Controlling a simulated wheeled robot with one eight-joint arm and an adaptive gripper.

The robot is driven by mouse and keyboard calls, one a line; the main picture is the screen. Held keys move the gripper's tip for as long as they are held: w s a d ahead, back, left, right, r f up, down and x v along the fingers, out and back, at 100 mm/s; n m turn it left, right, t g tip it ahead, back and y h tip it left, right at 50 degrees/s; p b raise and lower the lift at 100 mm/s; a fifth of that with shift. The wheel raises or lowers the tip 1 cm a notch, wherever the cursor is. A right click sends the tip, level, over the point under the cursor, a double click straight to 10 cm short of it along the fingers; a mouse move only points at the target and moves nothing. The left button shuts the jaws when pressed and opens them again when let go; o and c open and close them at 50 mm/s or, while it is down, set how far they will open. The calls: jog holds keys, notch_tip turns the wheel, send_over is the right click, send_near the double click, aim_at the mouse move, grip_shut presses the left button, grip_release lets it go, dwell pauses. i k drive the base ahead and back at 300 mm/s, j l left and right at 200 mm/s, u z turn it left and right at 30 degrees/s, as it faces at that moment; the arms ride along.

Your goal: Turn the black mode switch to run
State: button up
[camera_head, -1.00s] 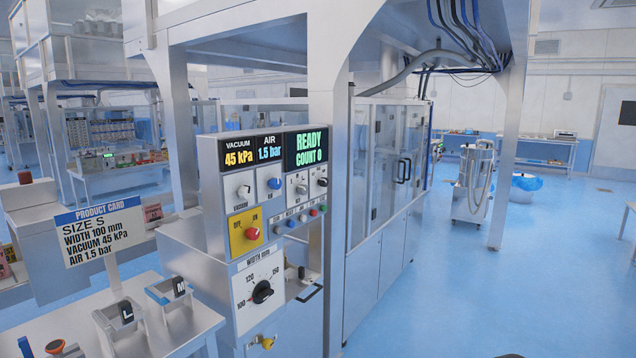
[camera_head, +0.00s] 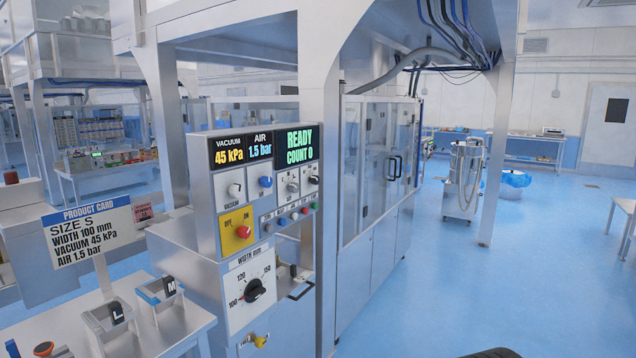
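The control panel stands left of centre, with a small black-handled selector (camera_head: 313,180) at its right edge, under the display reading READY, COUNT 0. It looks like the mode switch, but its lettering is too small to read, so I cannot tell its position. A similar small selector (camera_head: 292,187) with a paler handle sits just to its left. A larger black dial (camera_head: 254,290) below is marked WIDTH mm and is a different control. My gripper is not visible, and nothing touches the panel.
A red knob on a yellow plate (camera_head: 237,231) and a row of small coloured buttons (camera_head: 293,218) are close below the selectors. A product card (camera_head: 90,230) stands at left. A frame post (camera_head: 318,130) rises beside the panel. Blue floor (camera_head: 480,285) is open at right.

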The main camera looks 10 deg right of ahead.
aim_at(315, 180)
jog(key=i+l, duration=0.2)
jog(key=i, duration=0.3)
jog(key=i+l+z, duration=0.1)
jog(key=i, duration=0.4)
jog(key=i+l, duration=0.25)
jog(key=i, duration=0.25)
jog(key=l+z, duration=0.05)
